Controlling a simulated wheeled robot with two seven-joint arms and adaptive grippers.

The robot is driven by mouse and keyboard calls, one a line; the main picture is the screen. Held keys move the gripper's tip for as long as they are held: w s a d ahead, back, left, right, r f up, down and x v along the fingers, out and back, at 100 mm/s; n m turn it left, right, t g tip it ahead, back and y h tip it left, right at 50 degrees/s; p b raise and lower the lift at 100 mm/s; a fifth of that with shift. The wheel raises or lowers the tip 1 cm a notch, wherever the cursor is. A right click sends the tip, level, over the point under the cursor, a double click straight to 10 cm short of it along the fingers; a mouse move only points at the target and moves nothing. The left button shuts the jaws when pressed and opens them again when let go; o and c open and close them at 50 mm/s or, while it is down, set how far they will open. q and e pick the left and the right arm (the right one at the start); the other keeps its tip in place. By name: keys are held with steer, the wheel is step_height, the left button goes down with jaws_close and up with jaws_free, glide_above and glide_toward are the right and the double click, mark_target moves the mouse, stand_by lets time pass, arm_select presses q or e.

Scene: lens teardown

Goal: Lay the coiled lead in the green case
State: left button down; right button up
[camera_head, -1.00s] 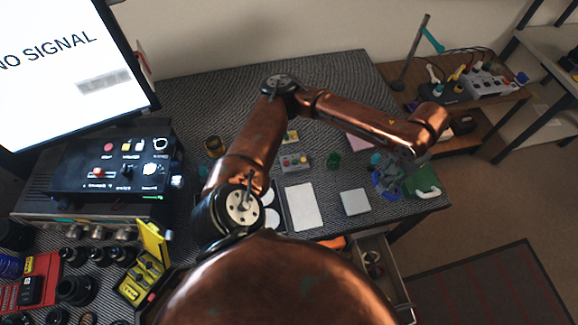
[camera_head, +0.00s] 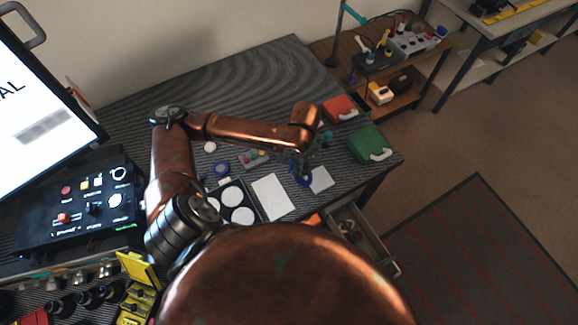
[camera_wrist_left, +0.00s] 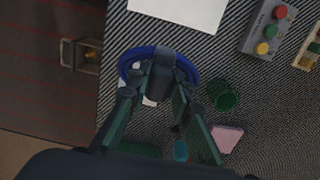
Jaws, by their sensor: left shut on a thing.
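The coiled lead (camera_head: 299,179) is a blue ring near the table's right part, by a light grey square. My left gripper (camera_head: 305,164) is shut on it, and the coil also shows between its fingers in the left wrist view (camera_wrist_left: 193,66). Whether the coil touches the table is unclear. The green case (camera_head: 369,143), with a white handle at its front, stands at the table's right corner, to the right of and apart from the gripper. Its top looks plain green; I cannot tell whether it is open. My right gripper is out of view.
A red case (camera_head: 340,108) stands behind the green one. A white sheet (camera_head: 271,196) and a grey square (camera_head: 320,180) lie nearby. A grey button box (camera_head: 254,158) sits left of the gripper. An open drawer (camera_head: 362,240) juts out below the table's front edge.

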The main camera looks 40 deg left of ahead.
mark_target(292, 161)
arm_select(q)
steer(key=a+f, duration=0.1)
steer(key=f, duration=0.1)
steer(key=w+a+f+b, duration=0.1)
steer(key=a, duration=0.1)
steer(key=a+f, duration=0.1)
steer(key=f, duration=0.1)
steer(key=shift+w+a+f, duration=0.3)
steer(key=shift+a, duration=0.1)
steer(key=f+b, duration=0.1)
steer(key=f, duration=0.2)
steer(key=shift+w+a+f+b, duration=0.1)
steer(key=shift+a+f+b, duration=0.1)
steer(key=shift+f+b, duration=0.2)
steer(key=shift+r, duration=0.15)
steer(key=c, duration=1.8)
jaws_free()
steer(key=shift+c, duration=0.2)
steer(key=shift+o, duration=0.5)
